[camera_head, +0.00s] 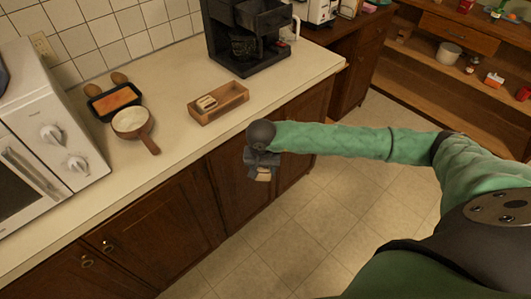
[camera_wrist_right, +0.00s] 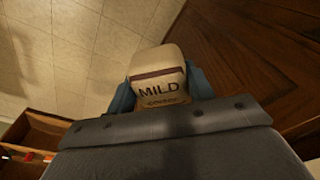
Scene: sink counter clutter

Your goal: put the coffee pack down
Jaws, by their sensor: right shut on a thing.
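The coffee pack (camera_wrist_right: 158,78) is a beige bag with a brown band and the word MILD, seen in the right wrist view between the two fingers. In the head view only a small tan part of the coffee pack (camera_head: 264,174) shows below my right gripper (camera_head: 262,166). My right gripper is shut on the pack and holds it in front of the counter's edge, over the floor side. The counter (camera_head: 175,165) lies to its left. My left gripper is not in view.
A wooden tray (camera_head: 232,104) with a small item stands near the counter's edge. A black coffee machine (camera_head: 245,45) stands behind it. A pan (camera_head: 133,122), a black dish (camera_head: 113,99) and a white microwave (camera_head: 45,130) are at the left. The counter's front strip is bare.

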